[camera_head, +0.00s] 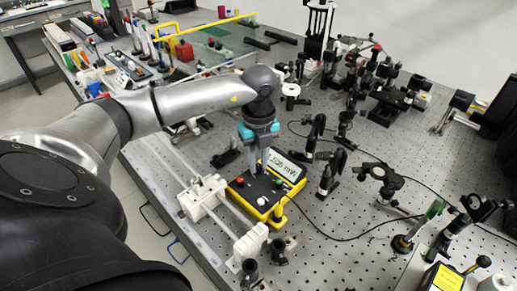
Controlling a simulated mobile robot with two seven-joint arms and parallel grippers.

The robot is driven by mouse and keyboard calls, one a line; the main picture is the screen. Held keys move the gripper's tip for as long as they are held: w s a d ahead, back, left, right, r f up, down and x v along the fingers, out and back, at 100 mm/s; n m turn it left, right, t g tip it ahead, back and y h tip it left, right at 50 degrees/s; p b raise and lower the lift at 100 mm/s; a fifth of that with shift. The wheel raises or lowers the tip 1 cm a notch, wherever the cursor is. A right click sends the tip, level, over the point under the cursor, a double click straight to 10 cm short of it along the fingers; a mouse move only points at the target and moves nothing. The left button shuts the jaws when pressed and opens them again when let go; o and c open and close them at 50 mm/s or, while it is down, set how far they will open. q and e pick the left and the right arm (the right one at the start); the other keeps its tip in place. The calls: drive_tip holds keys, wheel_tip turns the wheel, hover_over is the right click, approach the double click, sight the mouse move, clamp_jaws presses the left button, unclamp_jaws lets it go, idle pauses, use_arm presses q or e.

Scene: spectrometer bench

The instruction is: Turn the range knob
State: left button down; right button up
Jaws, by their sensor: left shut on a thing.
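A yellow power meter (248,207) with a black top panel sits on the perforated bench, its grey display (284,166) showing a reading in mW. A red button (240,181) and a white round control (262,201) show on its panel. My left gripper (254,171) reaches down from above onto the back part of this panel. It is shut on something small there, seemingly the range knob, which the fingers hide. My right gripper is out of view.
White rail mounts (202,196) stand just left of the meter. Black optic posts (328,174) stand close on its right, and a cable crosses the bench. More optics crowd the back right. Some bare bench (345,232) lies at the front right of the meter.

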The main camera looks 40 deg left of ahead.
sight(259, 166)
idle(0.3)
use_arm(q)
drive_tip(key=c, duration=0.8)
unclamp_jaws()
drive_tip(key=shift+o, duration=0.2)
wheel_tip(259, 166, up, 15)
drive_tip(key=p, duration=0.1)
drive_tip(key=shift+r+p, duration=0.15)
drive_tip(key=shift+p, duration=0.2)
